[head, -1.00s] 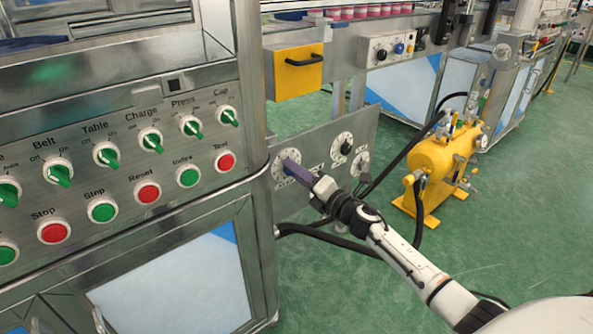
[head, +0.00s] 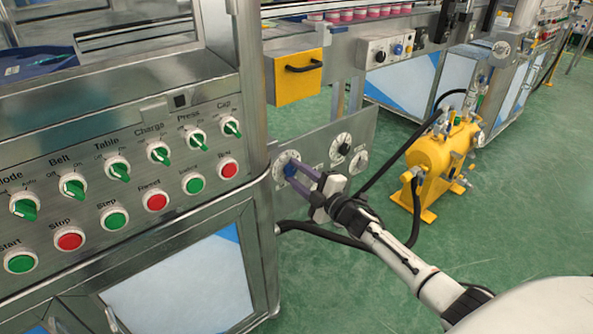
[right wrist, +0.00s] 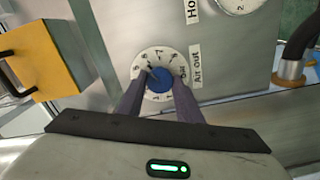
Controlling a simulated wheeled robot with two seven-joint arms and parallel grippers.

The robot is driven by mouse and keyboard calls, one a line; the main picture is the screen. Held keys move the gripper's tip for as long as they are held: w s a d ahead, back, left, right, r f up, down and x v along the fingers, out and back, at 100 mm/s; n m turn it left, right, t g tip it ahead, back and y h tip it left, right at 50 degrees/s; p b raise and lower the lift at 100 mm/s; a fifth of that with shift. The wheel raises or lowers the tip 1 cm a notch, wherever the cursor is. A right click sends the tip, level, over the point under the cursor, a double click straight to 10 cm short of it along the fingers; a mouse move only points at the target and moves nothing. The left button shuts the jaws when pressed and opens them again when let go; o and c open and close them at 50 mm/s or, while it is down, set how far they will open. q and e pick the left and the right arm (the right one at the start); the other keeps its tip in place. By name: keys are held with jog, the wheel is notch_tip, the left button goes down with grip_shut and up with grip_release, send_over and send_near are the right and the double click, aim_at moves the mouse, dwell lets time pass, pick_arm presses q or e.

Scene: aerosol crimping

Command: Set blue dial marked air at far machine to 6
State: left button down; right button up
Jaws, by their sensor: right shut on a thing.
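The blue dial (head: 289,170) sits on a white numbered disc on the grey metal plate of the machine. In the right wrist view the blue dial (right wrist: 159,78) shows a dark pointer line, with an "Air Out" label beside its disc. My right gripper (head: 292,171) has its purple fingers on either side of the dial, shut on it. In the right wrist view the fingers of my right gripper (right wrist: 160,88) cover parts of the disc's rim, and I cannot read the setting surely. My left gripper is not in view.
A yellow box with a black handle (head: 297,77) is above. A button panel (head: 120,180) stands at left. A yellow tank (head: 440,155) with hoses stands at right, on green floor.

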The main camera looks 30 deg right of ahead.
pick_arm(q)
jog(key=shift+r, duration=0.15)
pick_arm(e)
jog(key=shift+m, duration=0.7)
jog(key=o, duration=1)
jog(key=shift+o, duration=0.2)
pick_arm(q)
jog(key=p, duration=0.3)
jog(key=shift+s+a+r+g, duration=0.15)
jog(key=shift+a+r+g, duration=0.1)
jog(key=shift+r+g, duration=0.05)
pick_arm(e)
jog(key=s, duration=1)
jog(key=shift+s+d, duration=0.2)
jog(key=shift+d, duration=0.2)
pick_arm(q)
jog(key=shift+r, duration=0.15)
